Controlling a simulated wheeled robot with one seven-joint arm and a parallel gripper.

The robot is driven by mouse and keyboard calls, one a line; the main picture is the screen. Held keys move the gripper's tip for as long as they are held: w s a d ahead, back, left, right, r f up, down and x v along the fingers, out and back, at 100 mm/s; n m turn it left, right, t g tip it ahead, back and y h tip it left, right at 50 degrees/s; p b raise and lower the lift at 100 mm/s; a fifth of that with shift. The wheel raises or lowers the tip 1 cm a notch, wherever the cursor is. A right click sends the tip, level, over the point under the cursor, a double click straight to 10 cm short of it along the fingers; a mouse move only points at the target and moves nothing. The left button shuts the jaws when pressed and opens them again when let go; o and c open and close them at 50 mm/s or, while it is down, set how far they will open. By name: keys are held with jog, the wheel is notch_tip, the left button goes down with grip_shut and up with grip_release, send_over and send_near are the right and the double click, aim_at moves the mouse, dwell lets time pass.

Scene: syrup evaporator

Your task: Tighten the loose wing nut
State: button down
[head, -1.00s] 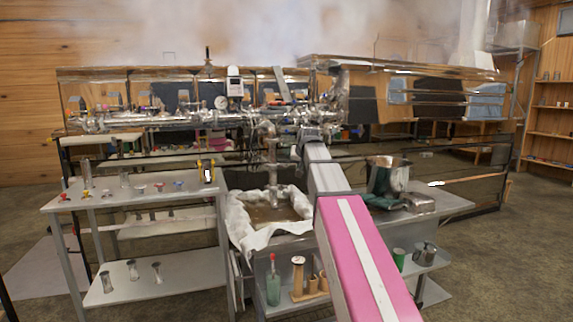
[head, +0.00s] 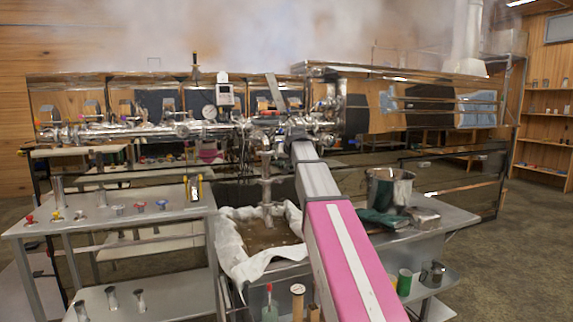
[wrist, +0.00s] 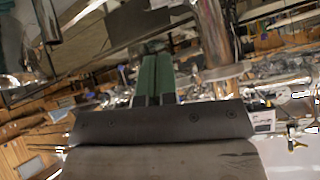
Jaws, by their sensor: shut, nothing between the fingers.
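No wing nut can be made out for certain in either view; the fittings on the steel pipe run (head: 130,131) are too small to tell apart. My gripper (wrist: 156,62) shows in the wrist view as two green fingers pressed together, empty. In the head view my arm reaches up to the right part of the pipe run, and its end hides some of the fittings there. I cannot tell whether the fingers touch anything.
A white gauge box also shows in the head view (head: 225,94). A cloth-lined tub (head: 235,262) stands below the pipes. A grey shelf table (head: 120,228) with small coloured-top items is at left. A metal pot (head: 388,188) stands right of my arm. Floor is clear at far right.

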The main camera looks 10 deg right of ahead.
send_over(281, 182)
jog(key=s+d, duration=0.1)
jog(key=s, duration=0.2)
notch_tip(281, 182, down, 5)
notch_tip(281, 182, down, 2)
jog(key=shift+w+a+f, duration=0.1)
jog(key=shift+w+a, duration=0.05)
jog(key=shift+a+f, duration=0.15)
jog(key=shift+f, duration=0.7)
